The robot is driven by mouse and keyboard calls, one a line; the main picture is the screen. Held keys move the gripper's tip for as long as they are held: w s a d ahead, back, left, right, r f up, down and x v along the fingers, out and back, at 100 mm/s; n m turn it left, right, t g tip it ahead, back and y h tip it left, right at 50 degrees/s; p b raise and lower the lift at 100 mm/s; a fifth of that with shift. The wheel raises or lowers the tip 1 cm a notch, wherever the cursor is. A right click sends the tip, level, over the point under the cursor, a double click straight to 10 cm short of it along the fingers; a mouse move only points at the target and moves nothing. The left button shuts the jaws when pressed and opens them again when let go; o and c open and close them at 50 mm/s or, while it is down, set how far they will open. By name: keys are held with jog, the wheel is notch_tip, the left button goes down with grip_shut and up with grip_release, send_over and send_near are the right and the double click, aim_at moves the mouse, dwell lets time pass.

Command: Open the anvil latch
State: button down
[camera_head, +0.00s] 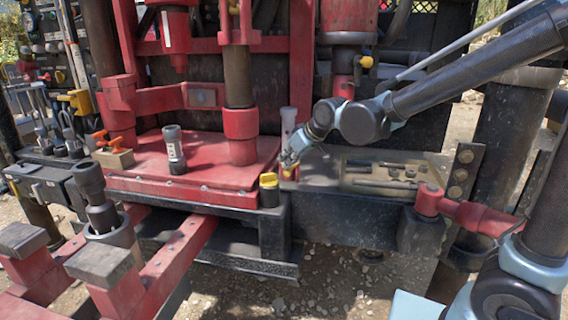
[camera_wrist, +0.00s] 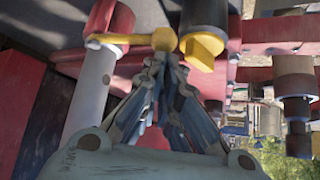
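The likely latch handle is a yellow lever with a round knob (camera_wrist: 163,40), pivoted on a red-topped grey post at the left of the wrist view.
The red plate (camera_head: 210,150) carries a grey cylinder (camera_head: 174,150) and a red-collared vertical rod (camera_head: 240,120). A tool tray (camera_head: 385,178) lies right of my gripper on the dark ledge. A red arm (camera_head: 470,212) sticks out farther right. Red rails stand at front left.

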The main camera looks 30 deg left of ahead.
jog(key=w+v, duration=0.1)
jog(key=v, duration=0.6)
jog(key=shift+r, duration=0.3)
jog(key=shift+w, duration=0.15)
